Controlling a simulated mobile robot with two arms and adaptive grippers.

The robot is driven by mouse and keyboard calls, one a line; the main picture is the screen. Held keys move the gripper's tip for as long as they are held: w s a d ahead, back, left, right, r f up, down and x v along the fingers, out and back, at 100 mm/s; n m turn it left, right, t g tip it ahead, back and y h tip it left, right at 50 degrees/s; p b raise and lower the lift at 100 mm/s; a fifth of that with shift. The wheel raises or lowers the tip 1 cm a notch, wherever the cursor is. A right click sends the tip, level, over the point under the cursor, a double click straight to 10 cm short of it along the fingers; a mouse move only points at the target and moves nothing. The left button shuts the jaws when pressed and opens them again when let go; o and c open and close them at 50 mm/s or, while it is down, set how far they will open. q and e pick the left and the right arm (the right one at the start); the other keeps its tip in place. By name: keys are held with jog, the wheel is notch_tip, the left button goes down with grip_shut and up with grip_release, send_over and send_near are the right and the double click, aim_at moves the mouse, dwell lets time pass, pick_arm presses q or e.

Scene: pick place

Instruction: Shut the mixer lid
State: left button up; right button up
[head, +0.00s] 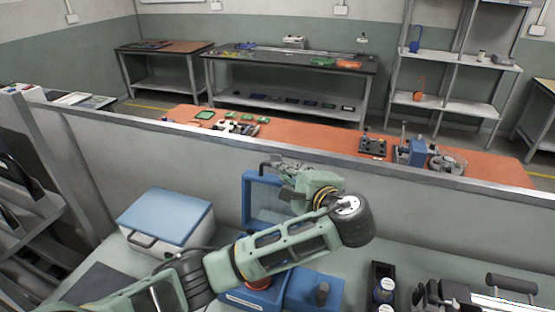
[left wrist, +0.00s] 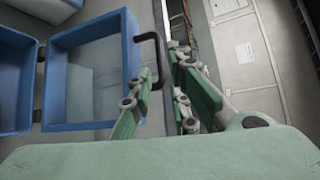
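The mixer's blue lid (head: 248,205) is a square frame that stands raised above its blue body (head: 252,298) in the head view. In the left wrist view the lid (left wrist: 88,125) is hinged to another blue frame, seemingly the body (left wrist: 18,130), at the left. A dark bar handle (left wrist: 155,50) sticks out from the lid's far side. My left gripper (head: 284,166) is at the lid's upper edge by the handle. In the left wrist view its fingers (left wrist: 166,75) are apart, with the handle's end near or between them; contact is unclear. My arm hides part of the mixer.
A white box with a blue top (head: 166,217) stands left of the mixer. A blue unit with a dark knob (head: 315,292) and a black holder with bottles (head: 383,290) are to its right. A grey partition (head: 140,150) rises behind the mixer.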

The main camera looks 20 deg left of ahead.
pick_arm(q)
jog(key=p+x, duration=0.1)
jog(key=x, duration=0.5)
jog(key=shift+s+r+p, duration=0.1)
jog(key=shift+p, duration=0.25)
jog(key=shift+a, duration=0.2)
grip_shut()
pick_arm(e)
jog(key=shift+w+a+r, duration=0.15)
jog(key=shift+r, duration=0.35)
jog(key=shift+w+a+r, duration=0.1)
jog(key=shift+r, duration=0.4)
jog(key=shift+d, duration=0.3)
